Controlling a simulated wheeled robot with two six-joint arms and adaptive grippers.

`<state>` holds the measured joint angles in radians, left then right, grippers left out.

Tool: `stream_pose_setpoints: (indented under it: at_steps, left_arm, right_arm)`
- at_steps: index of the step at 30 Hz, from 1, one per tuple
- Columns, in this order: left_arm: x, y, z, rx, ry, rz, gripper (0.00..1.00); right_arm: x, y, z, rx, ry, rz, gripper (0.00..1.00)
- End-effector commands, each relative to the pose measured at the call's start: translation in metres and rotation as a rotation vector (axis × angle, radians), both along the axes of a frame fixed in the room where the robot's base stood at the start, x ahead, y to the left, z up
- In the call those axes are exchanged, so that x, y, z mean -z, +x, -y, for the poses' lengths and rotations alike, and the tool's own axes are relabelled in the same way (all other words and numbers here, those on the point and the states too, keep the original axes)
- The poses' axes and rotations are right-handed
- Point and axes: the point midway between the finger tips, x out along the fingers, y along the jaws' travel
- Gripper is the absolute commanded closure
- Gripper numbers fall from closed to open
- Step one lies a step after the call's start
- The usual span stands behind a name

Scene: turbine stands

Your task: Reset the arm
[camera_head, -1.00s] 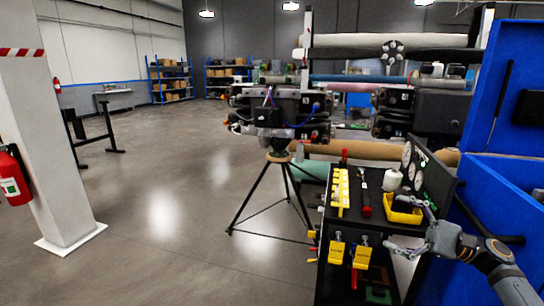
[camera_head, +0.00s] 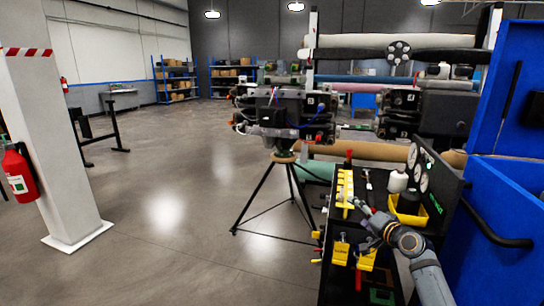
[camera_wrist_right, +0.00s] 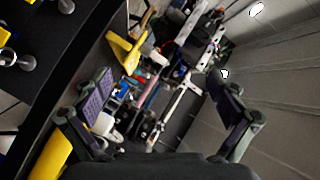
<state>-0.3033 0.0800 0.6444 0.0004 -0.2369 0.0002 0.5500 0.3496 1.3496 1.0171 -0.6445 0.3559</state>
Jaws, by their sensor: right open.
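My right gripper (camera_head: 368,222) is over the front part of the black tool cart (camera_head: 326,282), beside the yellow tool rack (camera_head: 345,190). It also shows in the wrist view (camera_wrist_right: 162,98), where its two purple-padded fingers stand wide apart with nothing held between them. My right forearm comes in from the lower right of the head view and hides part of the cart top. My left gripper is in neither view.
A yellow bin (camera_head: 408,212), a white bottle (camera_head: 397,182) and a gauge panel (camera_head: 424,178) are on the cart's right. Blue cabinets (camera_head: 500,215) stand close on the right. A tripod (camera_head: 263,200) holds dark machinery (camera_head: 285,115) behind. The floor to the left is open.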

Motion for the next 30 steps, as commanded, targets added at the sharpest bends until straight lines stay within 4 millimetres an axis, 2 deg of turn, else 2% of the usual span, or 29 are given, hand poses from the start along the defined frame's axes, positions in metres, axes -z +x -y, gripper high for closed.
stream_pose_setpoints:
  at_steps: [1, 3, 6, 11, 12, 15, 17, 20, 21, 22, 24, 26, 27, 29, 30]
  left_arm:
    - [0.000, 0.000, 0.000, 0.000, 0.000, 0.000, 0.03]
    - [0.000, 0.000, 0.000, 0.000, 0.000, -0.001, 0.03]
    - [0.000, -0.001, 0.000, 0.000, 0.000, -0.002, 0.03]
    - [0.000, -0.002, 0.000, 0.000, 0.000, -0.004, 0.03]
    - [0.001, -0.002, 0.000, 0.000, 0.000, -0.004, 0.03]
    - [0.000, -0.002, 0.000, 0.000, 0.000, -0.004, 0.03]
    - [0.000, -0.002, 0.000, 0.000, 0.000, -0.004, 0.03]
    - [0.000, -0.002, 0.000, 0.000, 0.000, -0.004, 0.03]
    - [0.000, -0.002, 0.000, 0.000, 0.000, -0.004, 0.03]
    - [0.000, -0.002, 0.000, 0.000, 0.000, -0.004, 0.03]
    - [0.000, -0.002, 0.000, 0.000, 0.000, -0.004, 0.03]
    - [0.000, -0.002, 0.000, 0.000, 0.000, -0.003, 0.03]
    - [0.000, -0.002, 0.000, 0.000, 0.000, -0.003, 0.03]
    - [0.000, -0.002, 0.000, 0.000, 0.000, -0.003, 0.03]
    - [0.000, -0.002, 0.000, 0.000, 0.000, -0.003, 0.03]
  right_arm:
    - [-0.001, 0.006, 0.021, 0.071, -0.172, 0.051, 0.04]
    - [-0.007, 0.011, 0.049, 0.164, -0.431, 0.124, 0.04]
    - [-0.024, 0.014, 0.078, 0.261, -0.769, 0.215, 0.04]
    - [-0.059, 0.011, 0.100, 0.362, -1.262, 0.345, 0.04]
    - [-0.047, 0.009, 0.101, 0.358, -1.329, 0.341, 0.04]
    - [0.023, 0.003, 0.100, 0.292, -1.302, 0.239, 0.04]
    - [0.063, -0.004, 0.099, 0.256, -1.295, 0.182, 0.04]
    - [0.136, -0.023, 0.096, 0.189, -1.280, 0.077, 0.04]
    - [0.167, -0.033, 0.094, 0.160, -1.273, 0.031, 0.04]
    - [0.191, -0.042, 0.093, 0.138, -1.268, -0.004, 0.04]
    - [0.250, -0.070, 0.088, 0.082, -1.253, -0.093, 0.04]
    - [0.299, -0.098, 0.084, 0.034, -1.239, -0.169, 0.04]
    - [0.330, -0.118, 0.081, 0.002, -1.229, -0.221, 0.04]
    - [0.376, -0.153, 0.076, -0.046, -1.213, -0.297, 0.04]
    - [0.405, -0.178, 0.072, -0.077, -1.203, -0.347, 0.04]
